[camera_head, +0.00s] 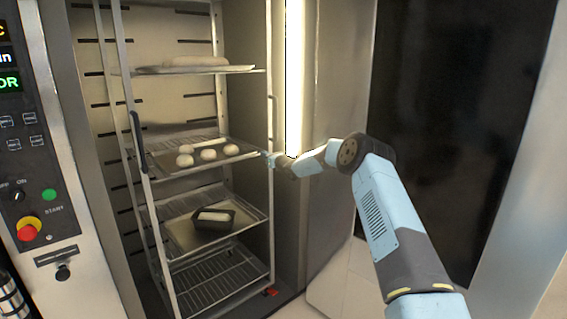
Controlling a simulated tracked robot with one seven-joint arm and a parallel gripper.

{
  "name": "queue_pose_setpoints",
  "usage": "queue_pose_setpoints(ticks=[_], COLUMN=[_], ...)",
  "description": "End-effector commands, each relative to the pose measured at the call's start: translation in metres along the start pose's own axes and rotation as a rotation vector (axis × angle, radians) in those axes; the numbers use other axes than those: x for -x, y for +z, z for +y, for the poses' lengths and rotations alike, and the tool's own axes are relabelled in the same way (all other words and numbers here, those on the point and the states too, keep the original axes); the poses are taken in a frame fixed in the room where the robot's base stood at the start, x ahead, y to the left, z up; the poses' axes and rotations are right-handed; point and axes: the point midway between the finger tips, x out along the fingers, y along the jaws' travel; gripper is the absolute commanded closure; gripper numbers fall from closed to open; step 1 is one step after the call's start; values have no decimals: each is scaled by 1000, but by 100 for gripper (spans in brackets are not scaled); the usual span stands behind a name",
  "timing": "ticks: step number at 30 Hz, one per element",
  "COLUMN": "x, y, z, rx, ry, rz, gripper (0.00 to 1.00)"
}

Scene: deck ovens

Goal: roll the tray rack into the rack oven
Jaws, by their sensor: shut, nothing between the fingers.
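The tray rack (158,229) is a tall metal frame on casters with several shelves, and it stands in the opening of the rack oven (95,110). A tray with a long loaf (195,61) is on an upper shelf. A dark loaf tin (213,217) is on a lower tray. My gripper (268,156) is shut and empty at the rack's right side, by the mid-height tray's edge. I cannot tell whether it touches the rack.
The oven's control panel (32,130) with a red stop button is at the left. A bright vertical light (294,75) runs up the chamber's right side. A large dark glass panel (455,120), seemingly the oven door, fills the right. Pale floor shows at the lower middle.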

Motion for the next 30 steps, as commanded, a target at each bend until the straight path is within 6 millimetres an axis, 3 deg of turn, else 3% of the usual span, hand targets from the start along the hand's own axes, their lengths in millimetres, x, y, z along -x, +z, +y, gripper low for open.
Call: queue_pose_setpoints(ticks=[4,18,26,30], x=[26,108,129,134], y=[-2,-4,-3,15], z=[-16,-23,-22,-7], rx=[1,1,6,67], ry=[-13,-20,-18,22], rz=[7,9,10,13], gripper=[100,100,100,100])
